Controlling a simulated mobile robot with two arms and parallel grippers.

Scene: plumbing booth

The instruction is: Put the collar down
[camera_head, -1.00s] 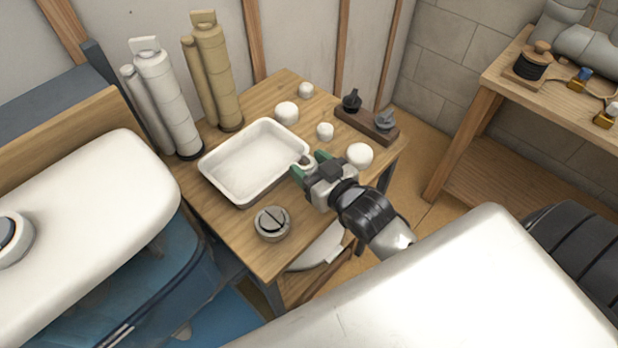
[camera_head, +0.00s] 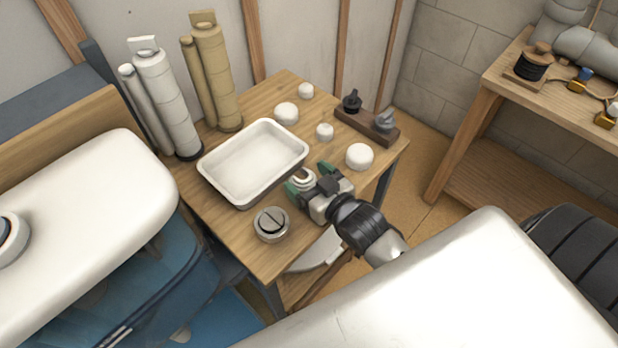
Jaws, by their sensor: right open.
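The collar appears to be the small white ring (camera_head: 302,179) at the front right of the white tray, on or just above the wooden table; I cannot tell if it touches the top. My right gripper (camera_head: 305,180) comes in from the lower right. Its green-tipped fingers are open, one on each side of the ring. The wrist hides part of the table behind it. My left gripper is not in view.
The white tray (camera_head: 207,169) is empty. A grey slotted round fitting (camera_head: 271,224) stands near the table's front edge. White caps, including a large one (camera_head: 359,156), and a dark wooden block with valves (camera_head: 366,125) lie behind and right. White (camera_head: 166,100) and tan (camera_head: 212,72) tube bundles stand at back left.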

